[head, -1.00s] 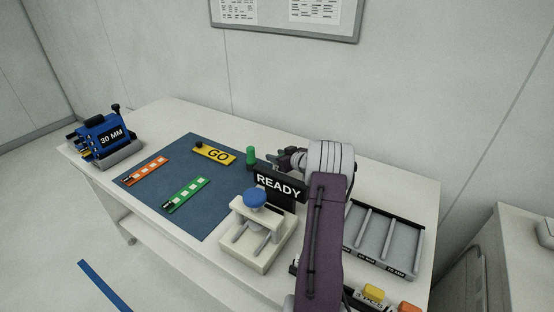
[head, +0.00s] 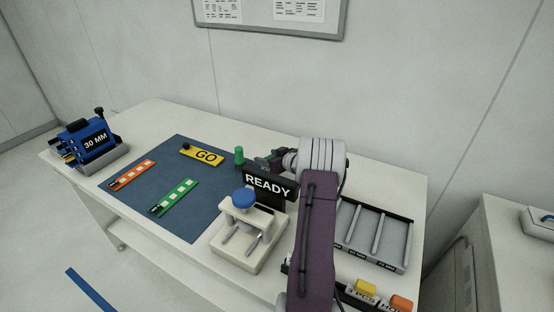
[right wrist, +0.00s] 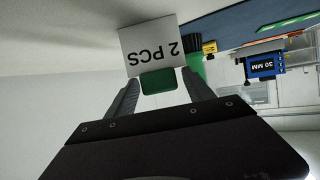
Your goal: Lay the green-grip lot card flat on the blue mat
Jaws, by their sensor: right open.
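The lot card (right wrist: 150,46) is white and marked "2 PCS", with a green grip (right wrist: 159,80); it shows upside down in the right wrist view. My right gripper (right wrist: 160,78) is open, its two fingers on either side of the green grip, with small gaps showing. In the head view my right gripper (head: 268,160) is behind the READY sign (head: 268,186), and I cannot make out the card there. The blue mat (head: 205,185) lies flat to the left of the sign. My left gripper is not in view.
On the mat lie an orange strip (head: 132,174), a green strip (head: 174,197) and a yellow GO tag (head: 203,156). A green post (head: 239,155) stands near the gripper. A blue-knobbed fixture (head: 244,199) stands in front, a slotted tray (head: 375,235) at right, a 30 MM block (head: 92,140) at far left.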

